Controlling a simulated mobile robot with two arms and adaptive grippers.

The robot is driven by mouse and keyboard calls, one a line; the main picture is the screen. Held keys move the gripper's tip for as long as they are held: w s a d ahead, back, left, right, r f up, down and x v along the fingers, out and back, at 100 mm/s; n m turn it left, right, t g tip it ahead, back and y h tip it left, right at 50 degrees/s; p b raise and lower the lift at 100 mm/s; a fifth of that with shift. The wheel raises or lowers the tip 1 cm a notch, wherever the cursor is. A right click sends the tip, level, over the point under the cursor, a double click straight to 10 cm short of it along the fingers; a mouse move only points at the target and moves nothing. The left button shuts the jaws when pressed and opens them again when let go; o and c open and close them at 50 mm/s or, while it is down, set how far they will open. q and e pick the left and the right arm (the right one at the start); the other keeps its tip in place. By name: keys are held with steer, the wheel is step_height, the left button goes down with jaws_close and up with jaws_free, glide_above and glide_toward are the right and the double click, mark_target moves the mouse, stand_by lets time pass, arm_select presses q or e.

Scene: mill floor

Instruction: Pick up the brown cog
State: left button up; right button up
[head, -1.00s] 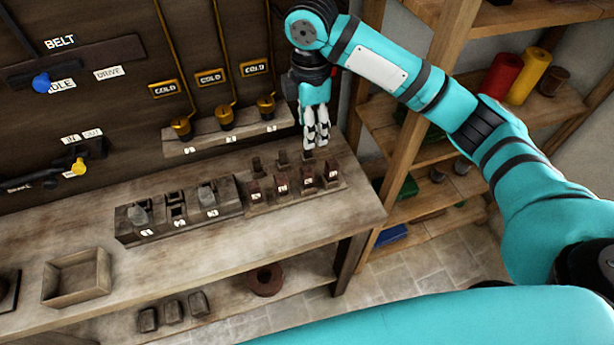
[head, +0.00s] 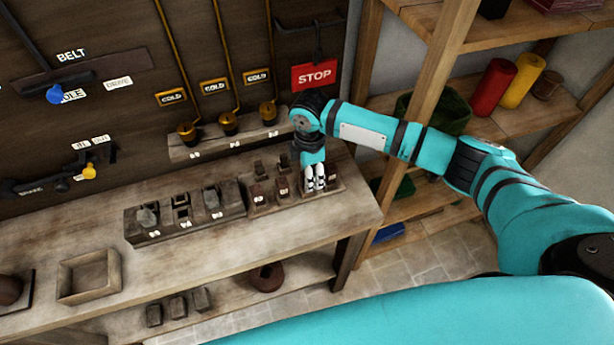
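A reddish-brown ring-like piece (head: 267,278) with a dark centre lies on the low shelf under the bench; it may be the brown cog, but I see no clear teeth. My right gripper (head: 315,188) points down at the rack of small dark-brown tagged blocks (head: 258,198) on the bench, well above and right of that piece. Its two white fingers are close together and cover part of the rack. I cannot tell whether they touch or hold a block. My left gripper is out of view.
A grey block rack (head: 180,227) stands left of the brown one. An empty wooden tray (head: 70,299) sits at the bench's left. Several dark blocks (head: 178,307) lie on the low shelf. Brass spouts (head: 228,124) and a red STOP sign (head: 315,75) are behind; shelving is right.

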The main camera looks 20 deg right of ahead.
steer(key=shift+f, duration=0.9)
steer(key=shift+c, duration=0.3)
jaws_close()
steer(key=shift+r, duration=0.15)
